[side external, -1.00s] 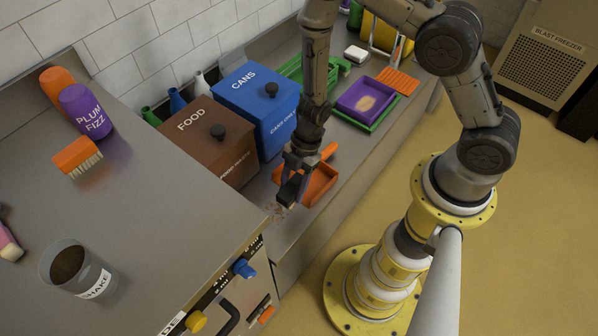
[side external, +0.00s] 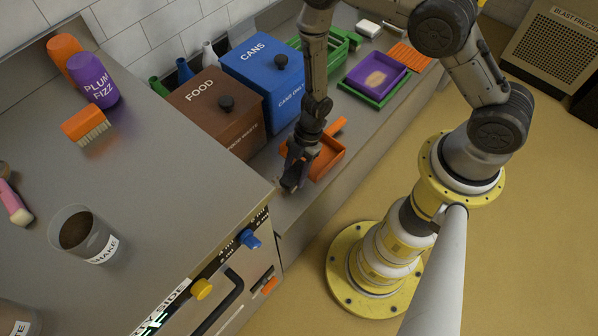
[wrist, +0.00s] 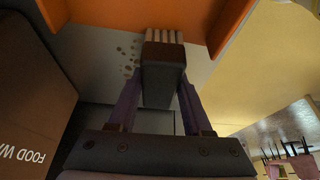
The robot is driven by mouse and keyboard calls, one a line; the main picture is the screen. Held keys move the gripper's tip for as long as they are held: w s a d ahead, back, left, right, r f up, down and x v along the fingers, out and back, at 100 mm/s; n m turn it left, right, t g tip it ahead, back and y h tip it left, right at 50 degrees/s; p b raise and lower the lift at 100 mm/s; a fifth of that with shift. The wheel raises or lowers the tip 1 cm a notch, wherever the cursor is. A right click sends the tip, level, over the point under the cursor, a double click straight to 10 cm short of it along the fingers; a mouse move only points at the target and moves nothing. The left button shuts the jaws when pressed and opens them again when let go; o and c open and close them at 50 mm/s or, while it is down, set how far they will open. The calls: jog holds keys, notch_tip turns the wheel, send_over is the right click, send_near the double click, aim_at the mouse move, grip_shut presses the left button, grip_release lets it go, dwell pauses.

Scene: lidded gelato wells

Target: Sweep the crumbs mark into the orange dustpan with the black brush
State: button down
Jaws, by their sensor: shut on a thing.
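The orange dustpan (side external: 330,158) lies on the lower counter in front of the brown food bin, its handle toward the back. It also spans the top of the wrist view (wrist: 120,12). My gripper (side external: 296,172) is shut on the black brush, low over the counter at the dustpan's near left side. In the wrist view the dark brush (wrist: 164,72) sits between the fingers, its pale bristles close to the dustpan; I cannot tell if they touch it. The crumbs mark (wrist: 128,54) is brown specks on the counter, left of the brush. I cannot make it out in the side view.
The brown food bin (side external: 205,120) and blue cans bin (side external: 262,85) stand close behind my gripper. The raised counter (side external: 165,185) is at left, with an orange brush (side external: 86,125) and a cup (side external: 80,236). A purple tray (side external: 375,82) lies beyond the dustpan.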

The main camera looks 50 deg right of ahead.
aim_at(290, 186)
jog(key=shift+w, duration=3.1)
jog(key=shift+s+a, duration=0.2)
jog(key=shift+a, duration=0.55)
jog(key=shift+s, duration=3.8)
jog(key=shift+w+a, duration=0.25)
jog(key=shift+a, duration=0.45)
jog(key=shift+w+f, duration=0.1)
jog(key=shift+w, duration=3.6)
jog(key=shift+a, duration=0.55)
jog(key=shift+s+a, duration=0.15)
jog(key=shift+s, duration=3.6)
jog(key=shift+s+r, duration=0.1)
jog(key=shift+r, duration=4)
